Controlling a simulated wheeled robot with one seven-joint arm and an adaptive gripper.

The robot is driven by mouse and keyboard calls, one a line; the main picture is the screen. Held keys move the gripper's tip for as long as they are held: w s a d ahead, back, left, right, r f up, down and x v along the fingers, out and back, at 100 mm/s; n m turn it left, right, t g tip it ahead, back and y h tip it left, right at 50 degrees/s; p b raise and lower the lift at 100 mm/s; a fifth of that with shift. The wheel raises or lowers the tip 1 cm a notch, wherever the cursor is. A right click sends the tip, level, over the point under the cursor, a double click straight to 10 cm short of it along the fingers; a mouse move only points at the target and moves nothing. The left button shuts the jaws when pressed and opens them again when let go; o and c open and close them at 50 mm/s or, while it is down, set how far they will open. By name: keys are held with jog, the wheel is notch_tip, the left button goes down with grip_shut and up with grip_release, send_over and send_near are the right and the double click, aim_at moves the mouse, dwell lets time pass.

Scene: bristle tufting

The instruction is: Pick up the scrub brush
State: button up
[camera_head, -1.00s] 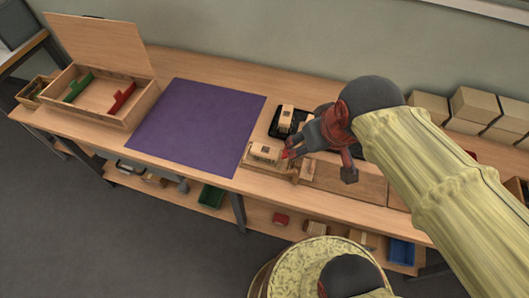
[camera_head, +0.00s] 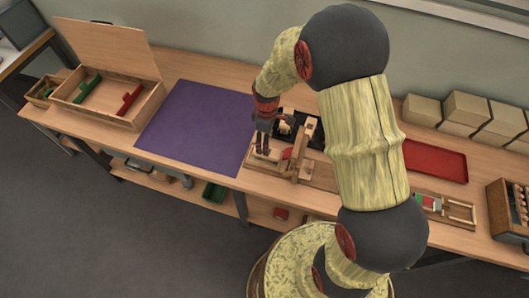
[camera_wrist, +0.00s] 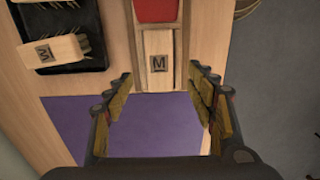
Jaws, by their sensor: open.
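A pale wooden brush block marked with an M (camera_wrist: 158,48) sits in a wooden holder, with a red part at its far end. In the head view this block (camera_head: 266,156) is partly hidden under my gripper (camera_head: 262,148). In the wrist view my gripper (camera_wrist: 161,78) is open, its fingertips on either side of the block's near end; I cannot tell whether they touch it. A second marked wooden block with bristles (camera_wrist: 54,51) lies on a black tray (camera_wrist: 68,78); it also shows in the head view (camera_head: 285,125).
A purple mat (camera_head: 195,125) lies clear to the left. A red tray (camera_head: 435,160), cardboard boxes (camera_head: 465,108) and a wooden rack (camera_head: 505,210) are to the right.

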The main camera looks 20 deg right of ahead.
notch_tip(320, 180, down, 8)
jog(key=shift+d+r+b, duration=0.1)
jog(key=shift+d+b, duration=0.05)
jog(key=shift+b, duration=0.65)
jog(key=c, duration=0.3)
jog(key=c, duration=1.1)
jog(key=shift+r, duration=0.1)
jog(key=shift+c, duration=0.3)
